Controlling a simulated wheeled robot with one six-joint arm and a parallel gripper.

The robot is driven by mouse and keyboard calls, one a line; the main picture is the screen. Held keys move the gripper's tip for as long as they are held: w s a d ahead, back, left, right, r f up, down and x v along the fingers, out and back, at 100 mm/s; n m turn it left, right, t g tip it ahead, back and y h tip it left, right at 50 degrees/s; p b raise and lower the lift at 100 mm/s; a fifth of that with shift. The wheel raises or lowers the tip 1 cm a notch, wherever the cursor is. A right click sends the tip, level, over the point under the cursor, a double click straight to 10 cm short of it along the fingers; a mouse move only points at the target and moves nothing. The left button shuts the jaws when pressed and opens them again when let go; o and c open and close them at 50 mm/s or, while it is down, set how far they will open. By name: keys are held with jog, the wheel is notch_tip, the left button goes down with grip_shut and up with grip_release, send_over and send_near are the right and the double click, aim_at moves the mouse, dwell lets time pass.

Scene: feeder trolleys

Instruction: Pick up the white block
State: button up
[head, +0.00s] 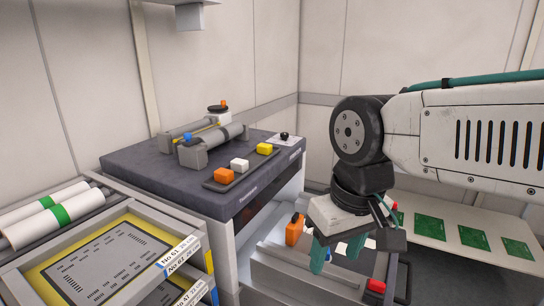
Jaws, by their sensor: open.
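The white block (239,165) sits on a narrow dark tray (212,185) near the front edge of the grey-topped table. An orange block (223,175) stands left of it and a yellow block (264,149) right of it on the same tray, with gaps between them. My gripper (337,257) is at the right, clear of the table and lower in the picture than the block. Its teal fingers point down, are open, and show nothing between them that I can tell is held.
A roller fixture (215,140) with a blue knob stands behind the tray. A lower grey trolley (300,270) with an orange bottle-like item (294,230) lies below my gripper. Stencil frames (110,255) and white rolls (50,215) are at left. Green boards (474,237) lie at right.

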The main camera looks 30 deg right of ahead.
jog(key=w+a+m+y, duration=0.5)
jog(key=w+m, duration=0.2)
jog(key=w, duration=0.2)
jog(key=m+t+y, duration=0.2)
jog(key=m+t, duration=0.7)
jog(key=m, duration=1.2)
send_near(245, 162)
notch_tip(245, 162, down, 3)
jog(key=w+a, duration=0.2)
jog(key=shift+w+f+t, duration=0.1)
jog(key=shift+w+t, duration=0.2)
jog(key=shift+w, duration=0.05)
jog(key=x, duration=0.5)
jog(key=r+x, duration=0.1)
jog(key=x, duration=0.1)
jog(key=shift+w+a, duration=0.25)
jog(key=c, duration=1.1)
jog(key=shift+o, duration=0.2)
